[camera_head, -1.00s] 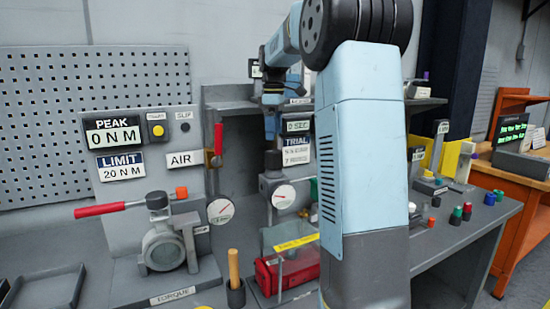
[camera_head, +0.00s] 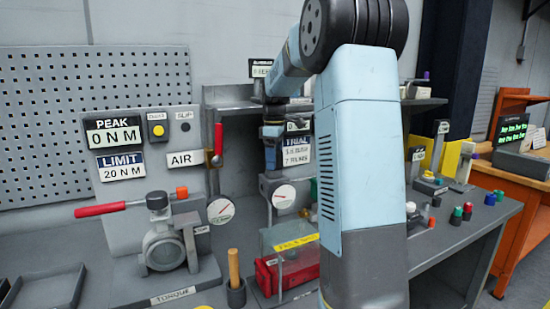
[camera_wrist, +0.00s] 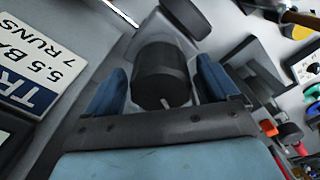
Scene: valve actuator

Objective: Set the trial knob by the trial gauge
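The trial knob (camera_wrist: 165,75) is a dark cylinder with a pale mark on its top, seen between my gripper's two blue fingers in the wrist view. My gripper (camera_wrist: 168,85) is open, with one finger on each side of the knob and little gap; I cannot tell whether either finger touches. In the head view my gripper (camera_head: 272,145) points down over the trial stand, and the knob is hidden there. The trial gauge (camera_head: 284,196) is a white dial with a red needle, just below. The trial sign (camera_head: 297,151) stands right behind; in the wrist view it reads 5.5 BAR, 7 RUNS.
A red-handled lever (camera_head: 218,145) stands close left of my gripper. A clear-covered red box (camera_head: 288,270) with a yellow label sits below the gauge. The torque rig (camera_head: 165,245) with a red handle is at left. A shelf (camera_head: 228,106) lies behind my arm.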

